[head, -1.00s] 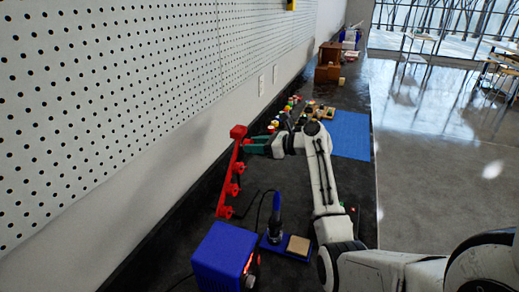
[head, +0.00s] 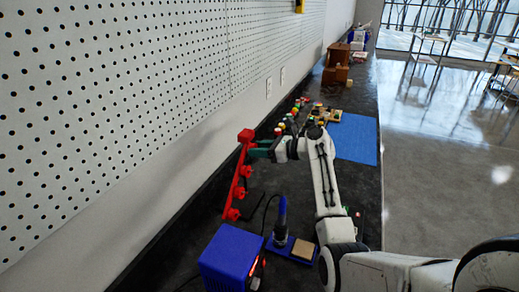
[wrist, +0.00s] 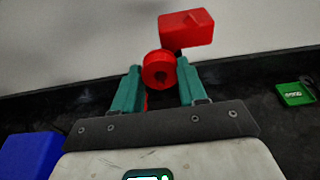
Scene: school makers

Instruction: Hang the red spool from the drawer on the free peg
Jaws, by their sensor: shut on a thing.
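The red spool (wrist: 159,69), a round piece with a dark hole in its face, sits between the two teal fingers of my gripper (wrist: 160,72) in the wrist view. The fingers are shut on it. A red rack (head: 239,180) with several knobs along it stands near the wall in the head view, and my gripper (head: 259,150) is close beside its far end. The red block at that end (wrist: 187,29) appears beyond the spool in the wrist view. In the head view the spool cannot be made out from the rack. I see no drawer clearly, and which peg is free cannot be told.
A blue soldering station (head: 231,256) and an iron in its stand (head: 281,225) are on the dark bench near me. A blue mat (head: 355,138), small coloured items and a brown wooden unit (head: 336,64) lie farther along. A pegboard wall (head: 120,100) borders the left.

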